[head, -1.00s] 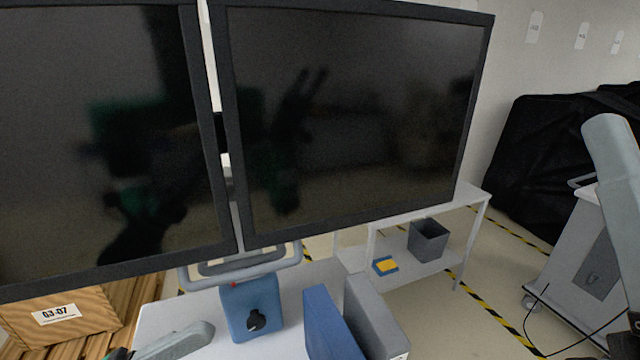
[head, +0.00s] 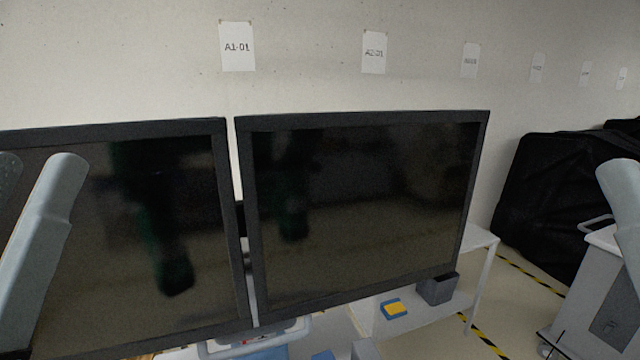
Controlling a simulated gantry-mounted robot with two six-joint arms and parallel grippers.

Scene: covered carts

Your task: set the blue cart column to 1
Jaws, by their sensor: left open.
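Two large dark monitors stand side by side, the left monitor (head: 110,230) and the right monitor (head: 365,205), with a narrow gap between them. Below them, a strip of a grey handle frame (head: 255,338) and the top of a blue housing (head: 268,353) show at the bottom edge. The housing's front and its black knob are out of view, and no column setting can be read.
A white shelf table (head: 465,298) behind the monitors holds a grey bin (head: 437,289) and a blue and yellow block (head: 394,308). A black covered object (head: 560,190) and a grey cart (head: 590,290) stand at right. Striped tape marks the floor.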

